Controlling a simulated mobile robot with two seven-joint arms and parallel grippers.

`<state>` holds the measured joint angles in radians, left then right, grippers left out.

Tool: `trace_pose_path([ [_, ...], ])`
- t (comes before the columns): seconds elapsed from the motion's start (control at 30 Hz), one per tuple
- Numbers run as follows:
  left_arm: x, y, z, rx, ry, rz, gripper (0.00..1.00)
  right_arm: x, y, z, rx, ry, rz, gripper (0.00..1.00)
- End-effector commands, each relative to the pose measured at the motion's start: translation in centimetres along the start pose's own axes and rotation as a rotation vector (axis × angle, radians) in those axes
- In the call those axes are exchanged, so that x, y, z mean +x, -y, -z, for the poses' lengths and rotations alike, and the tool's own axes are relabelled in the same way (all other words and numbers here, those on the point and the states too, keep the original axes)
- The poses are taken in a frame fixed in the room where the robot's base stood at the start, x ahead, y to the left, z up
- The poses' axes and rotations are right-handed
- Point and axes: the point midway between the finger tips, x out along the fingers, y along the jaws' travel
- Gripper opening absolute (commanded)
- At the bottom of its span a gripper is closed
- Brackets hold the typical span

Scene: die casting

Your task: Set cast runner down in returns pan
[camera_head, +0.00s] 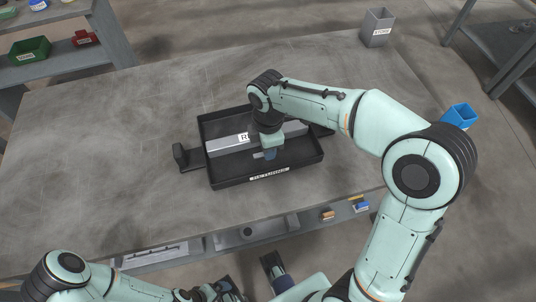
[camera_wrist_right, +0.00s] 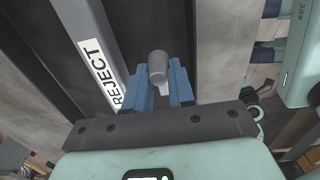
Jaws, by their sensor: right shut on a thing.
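The returns pan (camera_head: 225,182) is a black rectangular tray on the workbench, with a white label on its front wall. A grey bar or divider (camera_head: 222,145) crosses it, with a white label that reads REJECT in the right wrist view (camera_wrist_right: 98,70). My right gripper (camera_head: 269,154) is over the front part of the pan, pointing down. In the right wrist view its blue fingers (camera_wrist_right: 166,85) are shut on the cast runner (camera_wrist_right: 157,66), whose grey rounded end shows between them. Its lower part is hidden, and I cannot tell whether it touches the pan floor.
The workbench (camera_head: 90,150) is clear left of the pan. A grey bin (camera_head: 377,27) stands at the back right and a blue container (camera_head: 459,115) at the right. A shelf with green (camera_head: 29,50) and red (camera_head: 85,38) bins is at the back left.

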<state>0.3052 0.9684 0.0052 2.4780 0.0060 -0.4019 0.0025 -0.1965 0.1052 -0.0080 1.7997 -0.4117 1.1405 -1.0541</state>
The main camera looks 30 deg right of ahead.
Motion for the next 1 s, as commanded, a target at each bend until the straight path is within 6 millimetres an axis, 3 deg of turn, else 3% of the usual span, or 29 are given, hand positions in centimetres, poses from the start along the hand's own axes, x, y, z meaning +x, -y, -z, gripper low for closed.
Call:
trace_pose_path([
  [0.23,0.6,0.1,0.3,0.001,-0.01,-0.002,1.0,3.7,0.1,-0.1,0.001,0.001,0.004,0.0],
  [0.67,0.7,0.1,0.4,0.001,-0.012,-0.003,1.0,4.3,0.0,0.0,0.001,0.0,0.001,0.0],
  [0.7,0.7,0.1,0.5,0.001,-0.013,-0.003,1.0,4.4,0.0,0.0,0.001,0.0,0.002,0.27],
  [0.77,0.7,0.1,0.4,0.001,-0.013,-0.003,1.0,4.4,0.0,0.0,0.001,0.0,0.001,0.46],
  [1.0,0.7,0.1,0.4,0.001,-0.012,-0.003,1.0,4.3,0.0,0.0,0.001,0.0,0.002,0.49],
])
